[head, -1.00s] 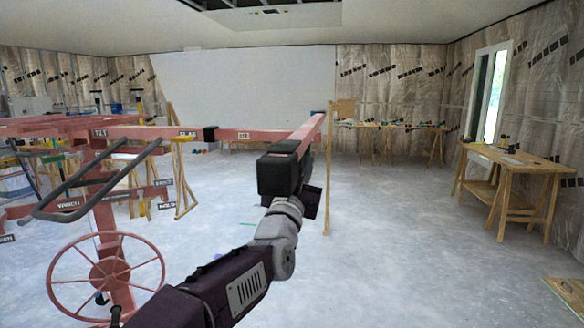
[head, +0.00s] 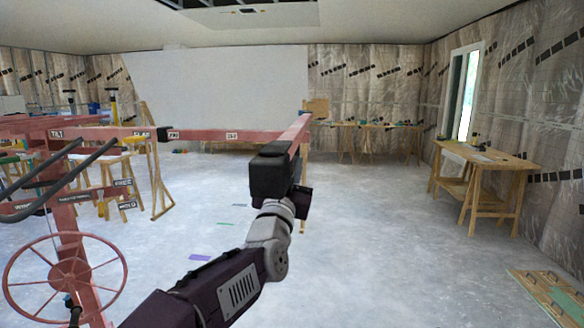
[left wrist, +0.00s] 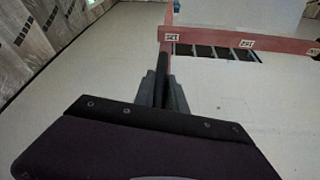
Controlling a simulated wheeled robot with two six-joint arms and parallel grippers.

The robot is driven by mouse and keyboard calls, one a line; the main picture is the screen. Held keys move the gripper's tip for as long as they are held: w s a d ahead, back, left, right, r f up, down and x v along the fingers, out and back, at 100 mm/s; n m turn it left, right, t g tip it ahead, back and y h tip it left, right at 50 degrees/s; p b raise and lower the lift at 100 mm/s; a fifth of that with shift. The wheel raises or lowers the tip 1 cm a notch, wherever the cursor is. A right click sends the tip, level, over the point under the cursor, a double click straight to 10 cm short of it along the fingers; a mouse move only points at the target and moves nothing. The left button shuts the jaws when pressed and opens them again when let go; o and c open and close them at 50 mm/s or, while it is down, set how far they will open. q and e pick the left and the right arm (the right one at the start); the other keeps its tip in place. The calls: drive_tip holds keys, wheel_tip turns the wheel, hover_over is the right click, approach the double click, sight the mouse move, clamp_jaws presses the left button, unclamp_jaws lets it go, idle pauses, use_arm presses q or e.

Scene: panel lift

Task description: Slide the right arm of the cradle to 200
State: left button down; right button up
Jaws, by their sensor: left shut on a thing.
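The red panel lift (head: 75,240) stands at the left, with its cradle reaching right. The cradle's right arm is a red horizontal bar (head: 200,135) coming out of a dark collar (head: 162,134). Two small white labels (head: 231,135) show on it; their numbers are too small to read surely, and one sits right beside the collar. A red end piece (head: 301,126) points from the bar toward me. My left gripper (head: 292,160) is shut at the near end of this piece. My right gripper is out of view.
A red handwheel (head: 66,278) and a grey handle (head: 50,180) are on the lift at left. A wooden bench (head: 485,155) stands at right, and a wooden board (head: 550,296) lies at lower right.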

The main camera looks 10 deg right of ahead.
use_arm(q)
drive_tip(key=shift+d, duration=0.1)
drive_tip(key=c, duration=1.4)
unclamp_jaws()
drive_tip(key=shift+o, duration=0.2)
drive_tip(key=shift+s+d, duration=0.2)
drive_tip(key=shift+d, duration=0.05)
drive_tip(key=shift+a, duration=0.15)
drive_tip(key=shift+s+a+f, duration=0.15)
drive_tip(key=shift+s+f, duration=0.05)
drive_tip(key=b+v, duration=0.2)
drive_tip(key=v, duration=0.6)
drive_tip(key=shift+s, duration=0.25)
